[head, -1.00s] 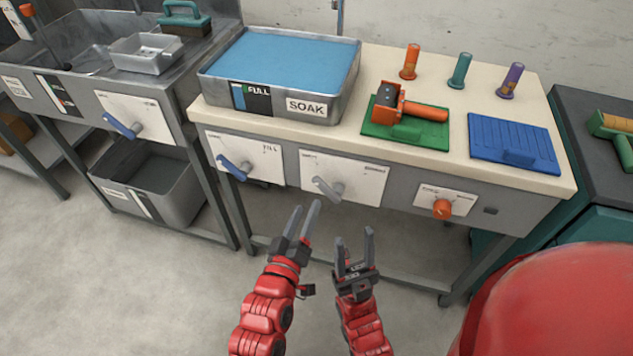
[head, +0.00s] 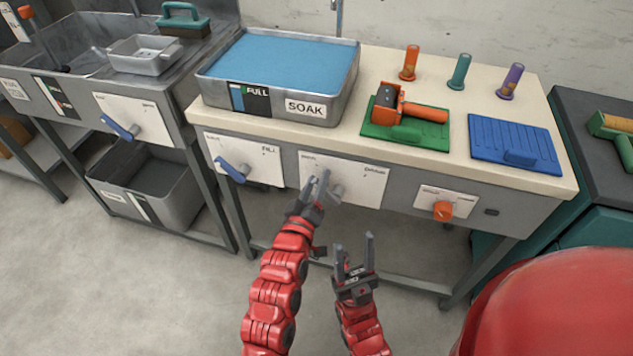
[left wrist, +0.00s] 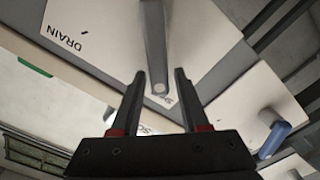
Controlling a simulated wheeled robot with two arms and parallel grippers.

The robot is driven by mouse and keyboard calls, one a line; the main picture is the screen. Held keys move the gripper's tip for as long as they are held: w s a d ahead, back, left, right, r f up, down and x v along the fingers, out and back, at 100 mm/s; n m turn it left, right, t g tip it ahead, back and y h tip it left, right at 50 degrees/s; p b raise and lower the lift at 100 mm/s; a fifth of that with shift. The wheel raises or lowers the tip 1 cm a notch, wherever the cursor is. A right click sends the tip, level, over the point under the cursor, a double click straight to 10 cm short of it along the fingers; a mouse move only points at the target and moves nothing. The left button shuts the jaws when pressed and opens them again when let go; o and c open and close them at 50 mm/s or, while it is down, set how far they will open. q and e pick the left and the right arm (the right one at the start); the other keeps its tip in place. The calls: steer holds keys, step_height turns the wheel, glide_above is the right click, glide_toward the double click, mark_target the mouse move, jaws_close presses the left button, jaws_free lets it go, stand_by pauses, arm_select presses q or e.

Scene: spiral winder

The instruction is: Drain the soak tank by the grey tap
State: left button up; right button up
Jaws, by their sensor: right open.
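The grey tap (head: 338,195) sits on a white panel on the front of the bench, below the soak tank (head: 318,108). The tank holds blue liquid, and its front gauge reads FULL. My left gripper (head: 320,184) is at the grey tap and hides part of its lever. In the left wrist view the grey lever (left wrist: 154,45) lies in line with the gap between my open left fingers (left wrist: 160,74); I cannot tell whether they touch it. The panel there reads DRAIN. My right gripper (head: 355,246) is open and empty, lower and in front of the bench.
A blue tap (head: 232,171) is left of the grey one; an orange knob (head: 442,210) is to the right. A green plate (head: 402,133) with an orange-handled tool and a blue plate (head: 514,144) lie on the bench. A grey bin (head: 150,185) stands under the sink.

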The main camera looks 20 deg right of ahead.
arm_select(q)
jaws_close()
stand_by(1.2)
